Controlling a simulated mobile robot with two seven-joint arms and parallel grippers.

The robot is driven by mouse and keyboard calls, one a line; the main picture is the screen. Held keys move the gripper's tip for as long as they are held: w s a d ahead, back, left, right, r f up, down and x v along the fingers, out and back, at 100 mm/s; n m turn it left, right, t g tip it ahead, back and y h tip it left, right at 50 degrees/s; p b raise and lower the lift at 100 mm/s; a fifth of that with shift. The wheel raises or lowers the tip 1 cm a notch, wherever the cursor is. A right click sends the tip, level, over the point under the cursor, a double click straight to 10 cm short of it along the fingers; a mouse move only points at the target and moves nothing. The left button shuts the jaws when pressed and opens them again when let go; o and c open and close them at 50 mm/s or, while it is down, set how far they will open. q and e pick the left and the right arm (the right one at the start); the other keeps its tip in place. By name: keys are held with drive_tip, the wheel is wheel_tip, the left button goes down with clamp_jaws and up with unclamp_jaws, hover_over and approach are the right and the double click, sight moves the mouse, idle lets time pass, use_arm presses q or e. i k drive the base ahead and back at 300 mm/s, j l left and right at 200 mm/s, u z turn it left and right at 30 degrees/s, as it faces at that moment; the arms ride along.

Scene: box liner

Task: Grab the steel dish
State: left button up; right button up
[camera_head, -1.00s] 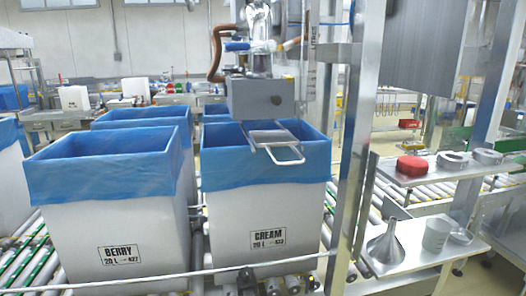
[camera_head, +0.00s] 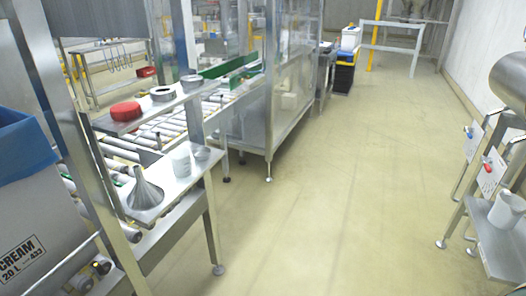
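A small, shallow steel dish (camera_head: 203,153) sits on the lower steel shelf (camera_head: 178,196), at its far right end. A grey-white cup (camera_head: 181,160) stands just left of the dish. A steel funnel (camera_head: 145,193) stands mouth down at the near left of the same shelf. Neither of my grippers shows in the head view.
The upper shelf (camera_head: 134,122) holds a red round item (camera_head: 125,111) and grey rings (camera_head: 163,94). A blue-lined CREAM box (camera_head: 34,225) is at the left edge. Open floor (camera_head: 330,190) lies to the right. Another steel stand with a pitcher (camera_head: 506,210) is at the far right.

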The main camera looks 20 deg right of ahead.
sight(203, 153)
drive_tip(key=z, duration=0.15)
drive_tip(key=u, duration=0.25)
drive_tip(key=i+l+u, duration=0.15)
drive_tip(key=u, duration=0.2)
drive_tip(key=i+l+u, duration=0.15)
drive_tip(key=u, duration=0.2)
drive_tip(key=l+u, duration=0.35)
drive_tip(key=i+l+u, duration=0.15)
drive_tip(key=l, duration=0.2)
drive_tip(key=l+u, duration=0.1)
drive_tip(key=l, duration=0.3)
drive_tip(key=i+l+u, duration=0.15)
drive_tip(key=l, duration=0.2)
drive_tip(key=i+l+u, duration=0.1)
drive_tip(key=l, duration=1.5)
drive_tip(key=i+l+u, duration=0.1)
drive_tip(key=l, duration=1.5)
